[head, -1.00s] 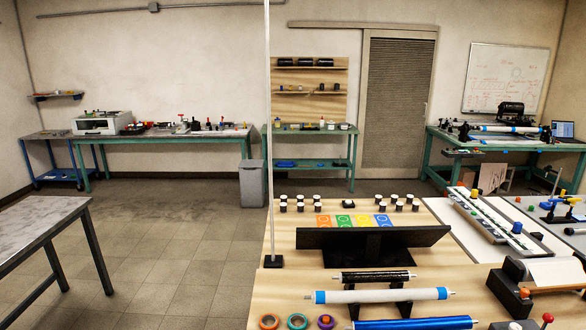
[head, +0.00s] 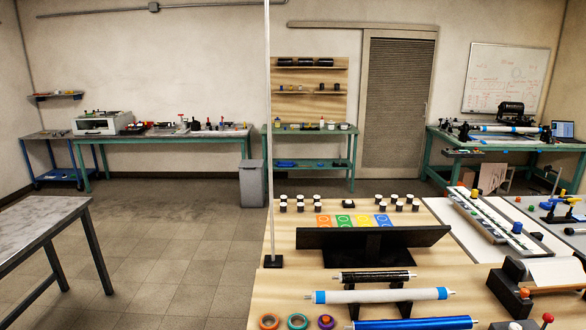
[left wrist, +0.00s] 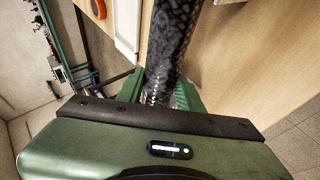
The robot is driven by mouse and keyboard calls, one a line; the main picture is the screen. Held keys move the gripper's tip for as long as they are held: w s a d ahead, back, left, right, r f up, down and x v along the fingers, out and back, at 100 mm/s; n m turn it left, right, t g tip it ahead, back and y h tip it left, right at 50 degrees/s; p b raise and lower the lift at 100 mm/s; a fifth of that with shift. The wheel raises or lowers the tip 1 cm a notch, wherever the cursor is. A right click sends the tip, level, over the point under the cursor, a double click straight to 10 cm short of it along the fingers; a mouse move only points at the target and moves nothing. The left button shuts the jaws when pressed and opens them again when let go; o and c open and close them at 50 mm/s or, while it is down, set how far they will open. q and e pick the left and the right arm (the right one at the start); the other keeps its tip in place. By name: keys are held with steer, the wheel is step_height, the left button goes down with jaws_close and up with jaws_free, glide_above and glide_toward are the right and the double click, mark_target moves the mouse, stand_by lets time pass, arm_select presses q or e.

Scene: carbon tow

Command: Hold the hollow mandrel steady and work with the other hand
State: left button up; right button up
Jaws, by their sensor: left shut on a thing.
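In the left wrist view, my left gripper (left wrist: 160,88) is shut on a black tube (left wrist: 172,45) with a woven carbon pattern. The green fingers lie on either side of it. The tube runs up out of the picture; its ends are hidden, so I cannot tell whether it is hollow. In the head view, a short black roller (head: 374,277), a white roller with blue ends (head: 380,295) and a blue roller (head: 415,323) lie on the near wooden table (head: 262,300). Neither gripper shows in the head view, and my right gripper is in no view.
A dark tilted panel (head: 373,238) stands behind the rollers. Coloured cards (head: 362,220) and several black-and-white pots lie beyond it. Three rings (head: 297,321) lie at the near left. A thin white pole (head: 268,140) rises at the table's left edge.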

arm_select(q)
steer(key=o, duration=0.5)
jaws_close()
steer(key=shift+f, duration=0.15)
